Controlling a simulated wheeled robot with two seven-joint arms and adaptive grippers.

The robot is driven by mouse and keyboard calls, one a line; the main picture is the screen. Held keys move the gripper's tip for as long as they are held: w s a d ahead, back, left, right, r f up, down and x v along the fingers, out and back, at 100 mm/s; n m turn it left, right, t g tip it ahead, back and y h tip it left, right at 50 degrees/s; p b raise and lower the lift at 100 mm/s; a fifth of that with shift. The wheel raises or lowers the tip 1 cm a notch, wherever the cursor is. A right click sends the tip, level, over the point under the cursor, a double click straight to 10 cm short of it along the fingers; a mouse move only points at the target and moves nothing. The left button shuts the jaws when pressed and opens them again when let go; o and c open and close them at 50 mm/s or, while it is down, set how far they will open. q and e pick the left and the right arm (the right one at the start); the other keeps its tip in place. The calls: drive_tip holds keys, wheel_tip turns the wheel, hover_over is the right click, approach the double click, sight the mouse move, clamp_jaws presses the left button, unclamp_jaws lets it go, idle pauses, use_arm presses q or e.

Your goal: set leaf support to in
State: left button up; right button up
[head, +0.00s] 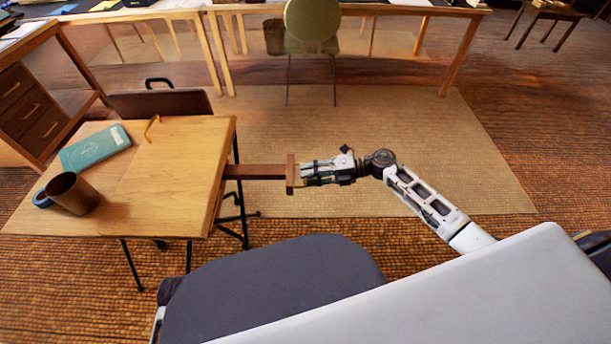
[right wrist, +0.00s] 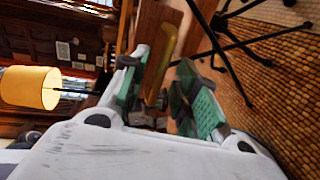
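The leaf support is a dark wooden bar (head: 255,171) sticking out from the right edge of a light wooden table (head: 180,165), with a crosspiece (head: 290,174) at its outer end. My right gripper (head: 301,173) is at that crosspiece, on its right side, pointing left along the bar. In the right wrist view its green-padded fingers (right wrist: 165,92) stand apart, with a yellowish-brown piece (right wrist: 163,60) between them. Gaps show beside this piece; whether a finger touches it is unclear. My left gripper is not in view.
A brown mug (head: 74,194) and a teal book (head: 95,147) lie on the table's left part. A curved yellow piece (head: 151,128) is at its back. A green chair (head: 311,30) stands at the far desk. The rug (head: 400,125) behind my right arm is clear.

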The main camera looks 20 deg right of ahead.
drive_tip(key=shift+x, duration=0.85)
drive_tip(key=shift+c, duration=0.5)
clamp_jaws()
